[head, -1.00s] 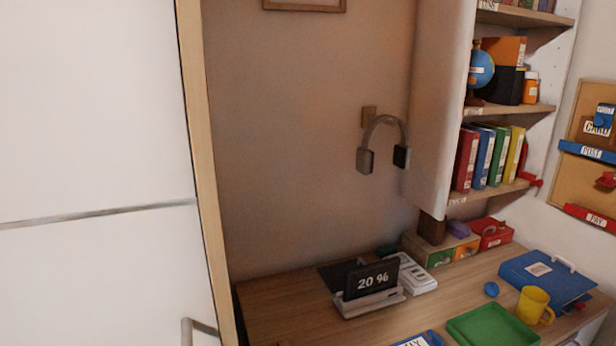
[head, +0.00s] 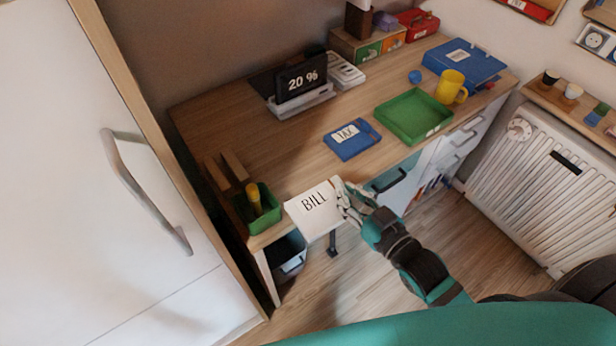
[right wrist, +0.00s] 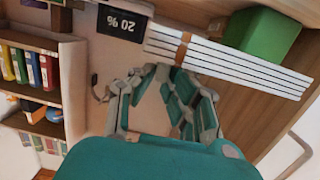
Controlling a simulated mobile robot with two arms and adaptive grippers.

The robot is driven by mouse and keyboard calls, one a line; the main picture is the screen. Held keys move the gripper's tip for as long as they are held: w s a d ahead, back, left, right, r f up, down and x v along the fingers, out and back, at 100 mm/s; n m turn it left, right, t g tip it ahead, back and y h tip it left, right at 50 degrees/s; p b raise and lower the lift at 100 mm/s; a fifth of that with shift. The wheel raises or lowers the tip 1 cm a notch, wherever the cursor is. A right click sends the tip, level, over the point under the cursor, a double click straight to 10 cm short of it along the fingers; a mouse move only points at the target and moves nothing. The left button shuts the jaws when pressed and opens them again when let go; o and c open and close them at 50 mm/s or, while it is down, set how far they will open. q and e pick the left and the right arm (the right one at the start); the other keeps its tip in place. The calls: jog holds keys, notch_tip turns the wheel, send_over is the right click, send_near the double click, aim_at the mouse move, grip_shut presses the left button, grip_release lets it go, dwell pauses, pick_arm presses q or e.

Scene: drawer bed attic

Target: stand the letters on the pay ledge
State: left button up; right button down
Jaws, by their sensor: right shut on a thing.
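My right gripper (head: 346,202) is shut on a white letter marked BILL (head: 308,212), held tilted in front of the desk's front edge. In the right wrist view the fingers (right wrist: 172,78) meet the edge of a flat white stack (right wrist: 235,64) with a brown band, which looks like the same held item. A red ledge (head: 532,10) shows at the top right, cut off by the frame, its label unreadable now. A blue item labelled TAX (head: 352,146) lies on the desk. My left gripper is not in view.
The desk (head: 245,130) carries a green tray (head: 412,112), a yellow mug (head: 451,86), a blue folder (head: 465,62), a 20 % display (head: 302,80) and a green holder (head: 262,212). A white radiator (head: 540,190) stands at right. A white door (head: 90,200) is at left.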

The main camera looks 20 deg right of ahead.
jog(key=w+d+f, duration=0.2)
jog(key=w+d, duration=0.1)
jog(key=d, duration=0.2)
jog(key=shift+d+f+n+y, duration=0.15)
jog(key=shift+f+n+y, duration=0.15)
jog(key=shift+n+y, duration=0.1)
jog(key=shift+w, duration=0.15)
jog(key=x, duration=0.4)
jog(key=a+x, duration=0.1)
jog(key=x, duration=0.4)
jog(key=p+x, duration=0.1)
jog(key=x, duration=0.4)
jog(key=shift+a+r, duration=0.2)
jog(key=shift+a, duration=0.1)
jog(key=shift+w+a+f, duration=0.35)
jog(key=shift+w+a, duration=0.05)
jog(key=shift+w, duration=0.25)
jog(key=shift+f, duration=0.8)
jog(key=shift+f+p, duration=0.3)
jog(key=shift+f, duration=0.15)
jog(key=shift+s, duration=0.1)
